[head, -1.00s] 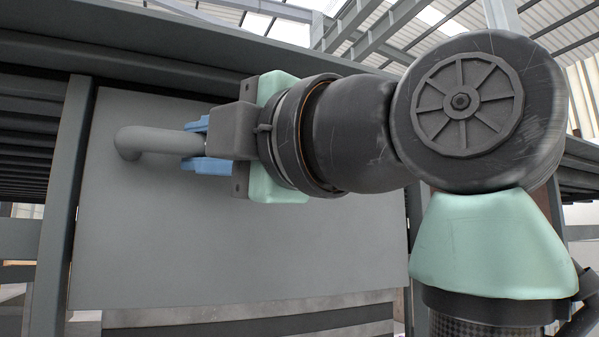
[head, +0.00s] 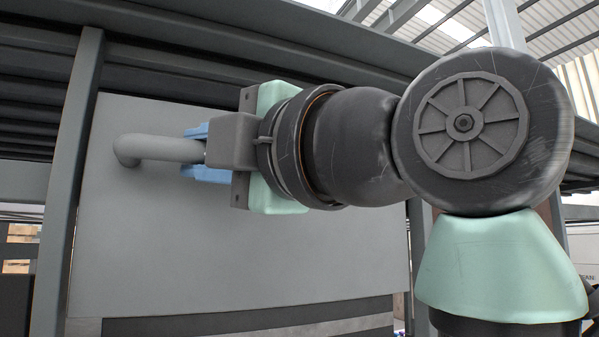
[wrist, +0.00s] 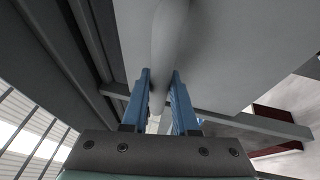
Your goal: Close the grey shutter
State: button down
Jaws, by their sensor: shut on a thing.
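The grey shutter (head: 250,250) is a flat panel between dark uprights, filling the middle of the head view. A grey bent bar handle (head: 150,148) stands out from its upper left part. My gripper (head: 196,150) has its blue fingers around the straight part of this handle, one above and one below. In the wrist view the handle (wrist: 168,35) runs between the two blue fingers (wrist: 162,88), with the shutter (wrist: 235,50) behind it. My arm hides the upper right part of the shutter.
A dark upright (head: 68,190) borders the shutter on the left. A dark beam (head: 200,62) crosses above it. A horizontal rail (head: 250,319) shows below its lower edge, with an opening under the panel.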

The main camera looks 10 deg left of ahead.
notch_tip(320, 180, down, 18)
jog(key=b, duration=1.3)
jog(key=shift+f+b, duration=0.2)
jog(key=shift+b, duration=0.2)
jog(key=c, duration=1.1)
grip_release()
jog(key=shift+f, duration=0.1)
jog(key=o, duration=0.4)
jog(key=shift+d, duration=0.1)
jog(key=b+v, duration=0.4)
jog(key=v, duration=0.8)
jog(key=shift+s+d+b, duration=0.3)
